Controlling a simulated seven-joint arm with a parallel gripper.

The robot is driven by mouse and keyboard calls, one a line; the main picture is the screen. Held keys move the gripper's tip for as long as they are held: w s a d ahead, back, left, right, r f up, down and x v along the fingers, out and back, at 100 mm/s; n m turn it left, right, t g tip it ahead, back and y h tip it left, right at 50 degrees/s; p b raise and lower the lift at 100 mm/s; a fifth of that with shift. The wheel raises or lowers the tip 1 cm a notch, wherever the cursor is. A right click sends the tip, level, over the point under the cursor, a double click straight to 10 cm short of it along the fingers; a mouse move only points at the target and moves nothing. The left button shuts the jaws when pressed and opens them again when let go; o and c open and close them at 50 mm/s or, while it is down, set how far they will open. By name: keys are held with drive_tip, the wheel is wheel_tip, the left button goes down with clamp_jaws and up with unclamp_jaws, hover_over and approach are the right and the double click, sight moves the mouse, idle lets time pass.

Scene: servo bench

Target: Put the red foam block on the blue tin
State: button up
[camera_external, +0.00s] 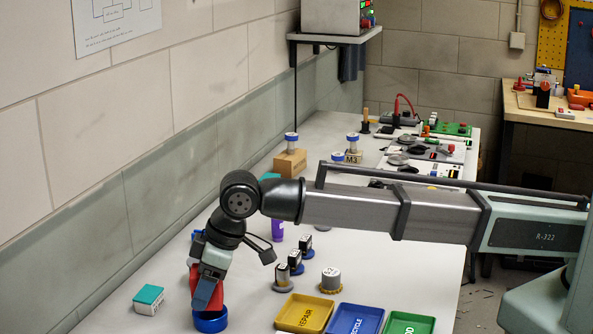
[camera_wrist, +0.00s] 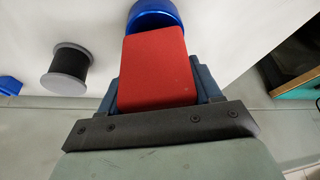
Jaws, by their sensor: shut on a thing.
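The red foam block (camera_wrist: 158,72) is between the fingers of my gripper (camera_external: 206,285), which is shut on it. The block also shows in the external view (camera_external: 207,297), tilted, with its lower part at the blue tin. The blue tin (camera_external: 210,321) stands on the bench below my gripper. In the wrist view the tin (camera_wrist: 150,7) shows at the top edge, just beyond the block's far end. The block hides part of it. I cannot tell whether the block touches the tin.
A teal and white box (camera_external: 149,299) stands to the left. A yellow tray (camera_external: 305,313), a blue tray (camera_external: 355,319) and a green tray (camera_external: 408,323) lie to the right. Small motors (camera_external: 296,262) stand behind. A black spool (camera_wrist: 69,68) shows in the wrist view.

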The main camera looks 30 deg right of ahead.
drive_tip(key=shift+f, duration=0.7)
drive_tip(key=shift+f, duration=0.15)
drive_tip(key=o, duration=1)
drive_tip(key=shift+o, duration=0.2)
drive_tip(key=v, duration=1.2)
drive_tip(key=shift+s, duration=0.1)
